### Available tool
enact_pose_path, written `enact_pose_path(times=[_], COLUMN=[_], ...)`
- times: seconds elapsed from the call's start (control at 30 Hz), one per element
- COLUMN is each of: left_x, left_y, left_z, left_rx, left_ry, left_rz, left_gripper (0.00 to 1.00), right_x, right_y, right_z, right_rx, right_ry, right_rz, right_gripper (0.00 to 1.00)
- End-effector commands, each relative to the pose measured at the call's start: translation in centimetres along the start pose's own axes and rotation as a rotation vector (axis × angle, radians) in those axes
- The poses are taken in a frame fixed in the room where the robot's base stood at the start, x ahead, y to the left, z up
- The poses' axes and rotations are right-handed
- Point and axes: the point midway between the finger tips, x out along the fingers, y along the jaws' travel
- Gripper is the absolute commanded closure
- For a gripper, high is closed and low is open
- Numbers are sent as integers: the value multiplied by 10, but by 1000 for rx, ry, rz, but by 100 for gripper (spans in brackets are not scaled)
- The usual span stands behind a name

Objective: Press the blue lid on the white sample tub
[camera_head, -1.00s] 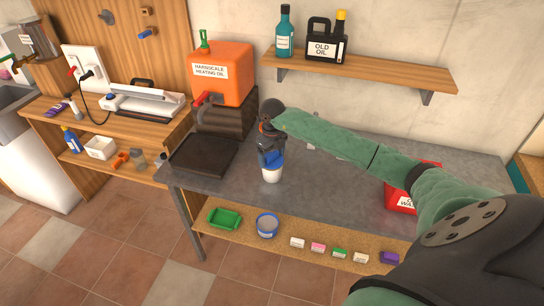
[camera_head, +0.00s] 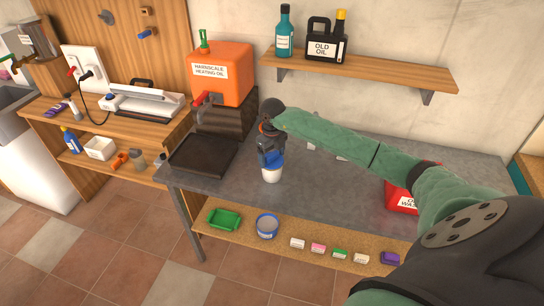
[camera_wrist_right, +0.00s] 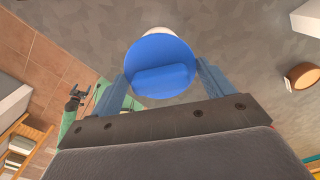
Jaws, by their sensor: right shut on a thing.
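The white sample tub (camera_head: 271,175) stands upright on the grey bench near its front edge. My right gripper (camera_head: 271,157) points down over it and is shut on the blue lid. In the right wrist view the round blue lid (camera_wrist_right: 160,68), with a raised bar across it, lies between the two fingers. White of the tub shows past the lid's far edge there; the seam between lid and tub is hidden, so I cannot tell whether it is seated. My left gripper (camera_wrist_right: 77,95) shows small in the wrist view, its fingers apart and empty.
A black tray (camera_head: 203,155) and the orange heating oil tank (camera_head: 222,73) are left of the tub. A red container (camera_head: 400,198) is partly behind my right arm. The lower shelf holds a green tray (camera_head: 225,218), a blue-rimmed tin (camera_head: 267,226) and several small boxes.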

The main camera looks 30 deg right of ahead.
Motion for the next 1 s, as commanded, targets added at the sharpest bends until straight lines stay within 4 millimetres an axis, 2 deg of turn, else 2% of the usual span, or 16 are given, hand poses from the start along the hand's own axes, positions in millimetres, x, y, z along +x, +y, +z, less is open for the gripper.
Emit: enact_pose_path(times=[1.0], left_x=[8], left_y=[0], left_z=[2], left_rx=[0], left_ry=[-1], left_rz=[0], left_gripper=[9], right_x=[3], right_y=[0], right_z=[0], right_rx=[0], right_ry=[0], right_rz=[1], right_gripper=[41])
